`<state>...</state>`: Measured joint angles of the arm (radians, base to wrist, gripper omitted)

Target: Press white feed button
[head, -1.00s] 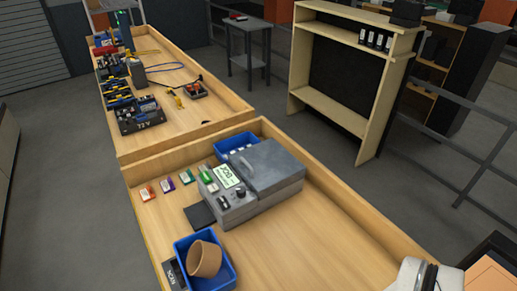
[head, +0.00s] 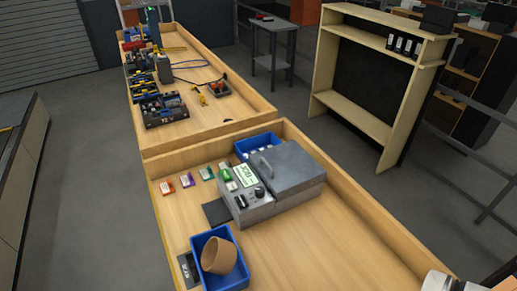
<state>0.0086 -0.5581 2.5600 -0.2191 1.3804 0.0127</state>
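A grey machine (head: 290,165) with a handled lid stands on the wooden bench. My gripper is not in view. Only a pale part, probably of my own arm, shows at the bottom right edge, well apart from the machine.
A blue bin (head: 221,277) holds a brown pot (head: 218,256). Another blue bin (head: 243,147) sits behind the machine. Small coloured cards and a dark pad (head: 217,213) lie to the left. A wooden shelf (head: 368,127) stands beyond. The bench's front right is clear.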

